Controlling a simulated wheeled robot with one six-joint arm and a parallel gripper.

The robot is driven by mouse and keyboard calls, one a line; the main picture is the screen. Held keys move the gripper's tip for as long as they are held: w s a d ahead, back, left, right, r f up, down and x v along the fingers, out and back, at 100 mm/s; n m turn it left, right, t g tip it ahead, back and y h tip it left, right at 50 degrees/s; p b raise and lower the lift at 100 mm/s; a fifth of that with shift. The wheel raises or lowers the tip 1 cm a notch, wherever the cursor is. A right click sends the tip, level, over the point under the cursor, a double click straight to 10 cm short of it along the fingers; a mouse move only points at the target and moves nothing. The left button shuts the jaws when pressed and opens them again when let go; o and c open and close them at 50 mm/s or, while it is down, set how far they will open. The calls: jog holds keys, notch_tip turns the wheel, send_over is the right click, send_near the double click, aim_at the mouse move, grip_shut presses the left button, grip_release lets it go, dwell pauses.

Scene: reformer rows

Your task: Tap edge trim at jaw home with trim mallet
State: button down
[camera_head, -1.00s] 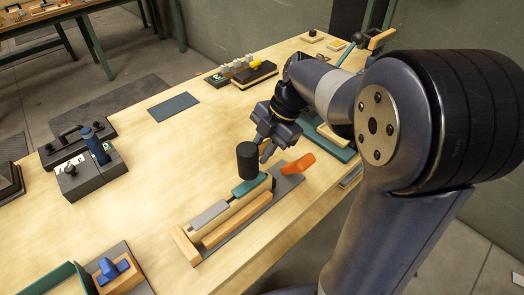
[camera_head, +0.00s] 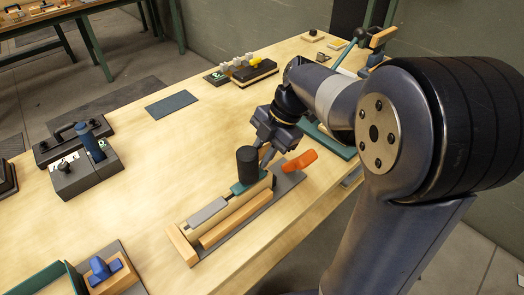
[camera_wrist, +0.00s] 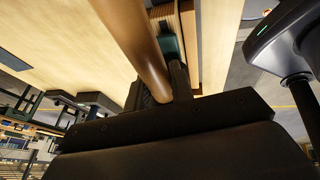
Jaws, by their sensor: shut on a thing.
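My gripper (camera_head: 268,153) is shut on the trim mallet. The mallet's black cylindrical head (camera_head: 247,162) stands upright to the left of my fingers in the head view. Its brown round handle (camera_wrist: 137,45) runs up from my fingers in the wrist view. The head is over the teal piece (camera_head: 242,187) at the far end of a wooden fixture (camera_head: 237,219); I cannot tell whether they touch. A grey strip (camera_head: 207,212) lies in line with the teal piece. I cannot tell which part is the edge trim. An orange piece (camera_head: 300,163) shows right of my gripper, possibly the handle's end.
A dark block with a blue handle (camera_head: 94,147) stands on the left. A blue knob on a wooden block (camera_head: 104,269) is at the front left. A dark flat pad (camera_head: 171,105) and a black-based tool (camera_head: 254,70) lie farther back. The middle of the table (camera_head: 150,190) is clear.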

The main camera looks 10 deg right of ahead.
jog(key=shift+f, duration=0.65)
jog(key=shift+r+p, duration=1.2)
jog(key=shift+r, duration=0.8)
jog(key=shift+r, duration=0.25)
notch_tip(320, 180, down, 6)
jog(key=b, duration=0.5)
jog(key=shift+r, duration=0.15)
jog(key=shift+r+p, duration=1.6)
jog(key=shift+r, duration=0.8)
jog(key=shift+r+p, duration=1.4)
jog(key=shift+r, duration=0.65)
